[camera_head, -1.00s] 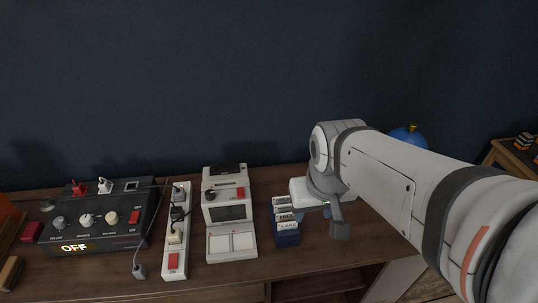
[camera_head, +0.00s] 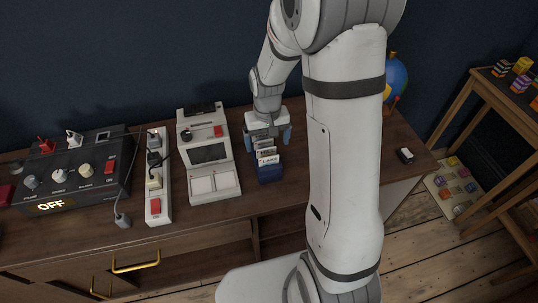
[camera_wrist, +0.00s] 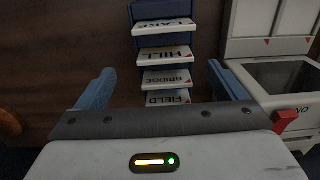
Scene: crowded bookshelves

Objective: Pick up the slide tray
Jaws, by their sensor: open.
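The slide tray (camera_head: 270,176) is a blue rack holding several white labelled slides, standing on the wooden cabinet to the right of the white viewer device. In the wrist view the tray (camera_wrist: 175,9) shows its slides marked LAKE, HILL, BRIDGE and FIELD. My gripper (camera_head: 268,139) is above the tray's far end, pointing down. Its two blue fingers are open, one on each side of the slides in the wrist view (camera_wrist: 160,70), with gaps between fingers and slides. I cannot tell how far above the tray the fingertips are.
The white viewer device (camera_head: 209,158) stands close on the left. Further left are a power strip (camera_head: 158,195) and a black control box (camera_head: 75,170) reading OFF. A blue globe (camera_head: 397,78) stands at the back right. The cabinet top (camera_head: 335,165) right of the tray is mostly clear.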

